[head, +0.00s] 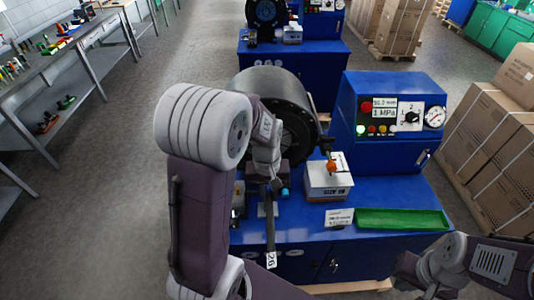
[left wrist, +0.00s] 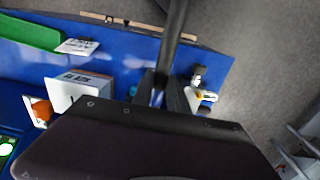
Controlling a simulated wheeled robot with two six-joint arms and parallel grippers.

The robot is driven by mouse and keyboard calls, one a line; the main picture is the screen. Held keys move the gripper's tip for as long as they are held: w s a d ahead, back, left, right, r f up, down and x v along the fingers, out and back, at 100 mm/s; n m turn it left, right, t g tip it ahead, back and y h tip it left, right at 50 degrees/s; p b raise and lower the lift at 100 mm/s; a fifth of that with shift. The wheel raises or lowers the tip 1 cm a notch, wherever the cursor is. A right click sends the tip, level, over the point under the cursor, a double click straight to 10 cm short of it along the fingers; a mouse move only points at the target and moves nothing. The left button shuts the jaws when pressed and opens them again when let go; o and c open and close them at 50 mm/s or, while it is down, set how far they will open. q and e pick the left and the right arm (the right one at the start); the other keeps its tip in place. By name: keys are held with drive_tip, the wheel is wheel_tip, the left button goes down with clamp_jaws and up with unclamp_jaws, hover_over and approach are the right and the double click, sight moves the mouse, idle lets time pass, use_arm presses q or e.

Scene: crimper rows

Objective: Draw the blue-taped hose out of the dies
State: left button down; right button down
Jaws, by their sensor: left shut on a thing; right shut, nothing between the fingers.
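My left gripper (head: 264,180) is in front of the crimper's round black head (head: 298,125), shut on a black hose. The hose (head: 270,235) runs from the fingers towards the front edge of the blue bench and carries a white tag marked 26 (head: 271,260). In the left wrist view the hose (left wrist: 175,30) runs up and away from the fingers (left wrist: 163,92). A small cyan-blue piece (head: 285,191) shows beside the fingers; whether it is tape on the hose I cannot tell. My arm hides the dies and the hose's other end. My right gripper (head: 407,272) is shut and empty at lower right.
A white box (head: 328,180) with an orange knob stands right of the gripper. A green tray (head: 403,219) and a white card (head: 339,217) lie near the bench front. The control panel (head: 400,113) rises behind. Small items (head: 238,200) stand left of the hose.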

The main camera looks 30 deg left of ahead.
sight(269, 196)
use_arm(q)
drive_tip(key=shift+s+d, duration=0.1)
drive_tip(key=shift+s, duration=0.05)
drive_tip(key=shift+r, duration=0.1)
wheel_tip(269, 196, up, 7)
drive_tip(key=p, duration=0.7)
idle(0.3)
